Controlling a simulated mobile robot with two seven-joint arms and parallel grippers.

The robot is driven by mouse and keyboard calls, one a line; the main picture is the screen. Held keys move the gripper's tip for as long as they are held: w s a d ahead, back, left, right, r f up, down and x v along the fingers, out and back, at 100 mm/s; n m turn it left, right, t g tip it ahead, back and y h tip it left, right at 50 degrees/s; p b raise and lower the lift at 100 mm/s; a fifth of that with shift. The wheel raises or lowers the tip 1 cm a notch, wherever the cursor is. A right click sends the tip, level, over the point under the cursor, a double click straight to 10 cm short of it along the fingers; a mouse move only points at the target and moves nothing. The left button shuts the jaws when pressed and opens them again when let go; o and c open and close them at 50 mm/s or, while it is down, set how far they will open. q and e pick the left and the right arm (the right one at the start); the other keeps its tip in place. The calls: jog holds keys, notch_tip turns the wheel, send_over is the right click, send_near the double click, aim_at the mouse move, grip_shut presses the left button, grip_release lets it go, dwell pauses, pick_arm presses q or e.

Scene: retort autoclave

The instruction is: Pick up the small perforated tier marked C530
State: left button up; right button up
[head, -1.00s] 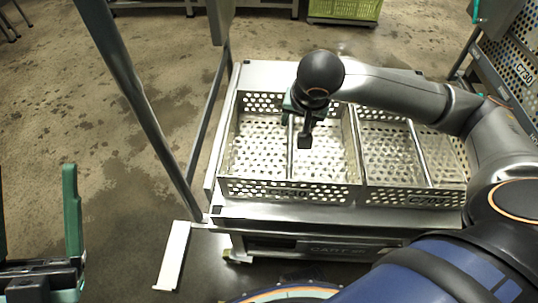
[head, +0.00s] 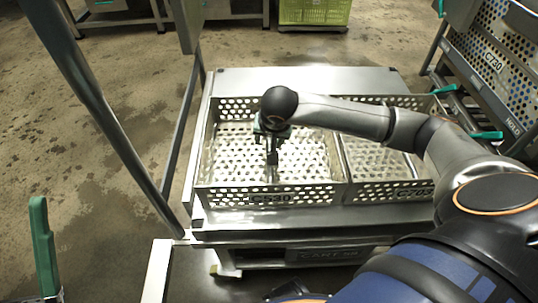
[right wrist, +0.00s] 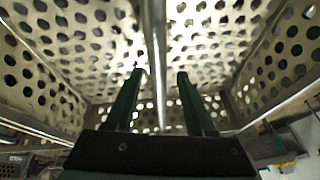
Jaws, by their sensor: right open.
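The small perforated tier C530 (head: 222,195) is a metal basket with punched walls and floor, on the left of the cart top. Its label shows on the front wall. My right gripper (head: 271,158) points down over the tier's middle. In the right wrist view, its two green fingers (right wrist: 158,88) are apart, with a thin metal bar (right wrist: 154,40) running between them in the picture. Whether the fingertips are level with the bar is unclear.
A second perforated tier, seemingly marked C703 (head: 362,190), stands directly right of C530 on the cart (head: 225,220). A rack holding a perforated panel marked C730 (head: 490,55) is at the right. Grey posts rise left of the cart. A green crate (head: 315,12) is behind.

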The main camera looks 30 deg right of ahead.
grip_shut()
dwell(0.4)
dwell(0.9)
jog(key=shift+w+r, duration=0.15)
jog(key=shift+r, duration=0.1)
